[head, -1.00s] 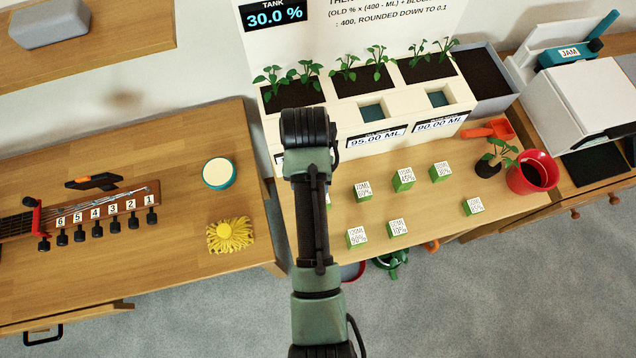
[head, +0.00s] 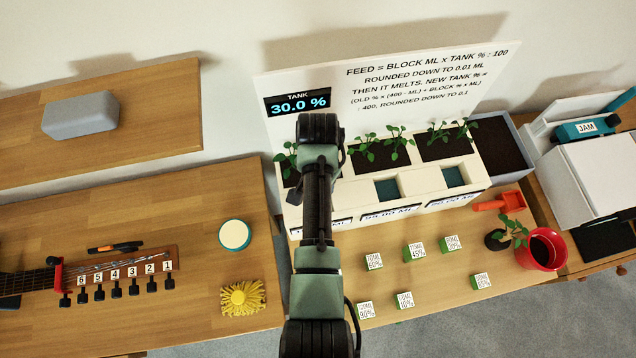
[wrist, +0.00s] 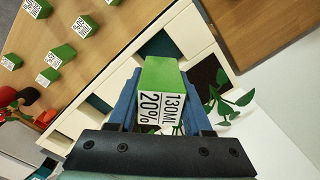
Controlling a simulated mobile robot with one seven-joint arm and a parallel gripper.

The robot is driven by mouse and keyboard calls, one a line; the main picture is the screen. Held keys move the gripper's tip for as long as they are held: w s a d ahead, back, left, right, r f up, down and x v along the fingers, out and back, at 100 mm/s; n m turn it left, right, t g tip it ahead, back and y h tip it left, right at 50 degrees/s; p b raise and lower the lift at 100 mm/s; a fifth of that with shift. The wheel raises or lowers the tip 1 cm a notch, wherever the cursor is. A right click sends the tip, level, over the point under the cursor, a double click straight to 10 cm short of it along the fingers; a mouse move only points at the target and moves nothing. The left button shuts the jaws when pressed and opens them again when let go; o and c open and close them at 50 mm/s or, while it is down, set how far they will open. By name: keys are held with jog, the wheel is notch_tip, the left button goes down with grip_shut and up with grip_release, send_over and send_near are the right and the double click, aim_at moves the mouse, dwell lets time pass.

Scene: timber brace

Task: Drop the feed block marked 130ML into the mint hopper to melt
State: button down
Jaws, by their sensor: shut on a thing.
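My gripper (wrist: 160,100) is shut on a green block (wrist: 159,74) whose white face reads 130ML 20%. In the wrist view the block is held above the white planter, close to a leafy plant (wrist: 230,102) and dark soil. In the head view my arm hides the gripper and the held block. The white planter (head: 420,188) has teal-lined openings, two visible as the middle hopper (head: 388,189) and right hopper (head: 453,178). The left part is behind my arm. I cannot read which hopper is mint. The tank display (head: 298,102) reads 30.0 %.
Several other green blocks (head: 414,252) stand on the table in front of the planter. A red pot (head: 543,250), a small plant (head: 510,232) and an orange scoop (head: 499,202) are at the right. A grey bin (head: 506,145) of soil adjoins the planter.

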notch_tip(320, 180, down, 7)
jog(key=b, duration=0.7)
jog(key=shift+s+a+f, duration=0.1)
jog(key=shift+f, duration=0.05)
jog(key=shift+c, duration=1.2)
grip_release()
notch_tip(320, 180, up, 13)
jog(key=p, duration=0.1)
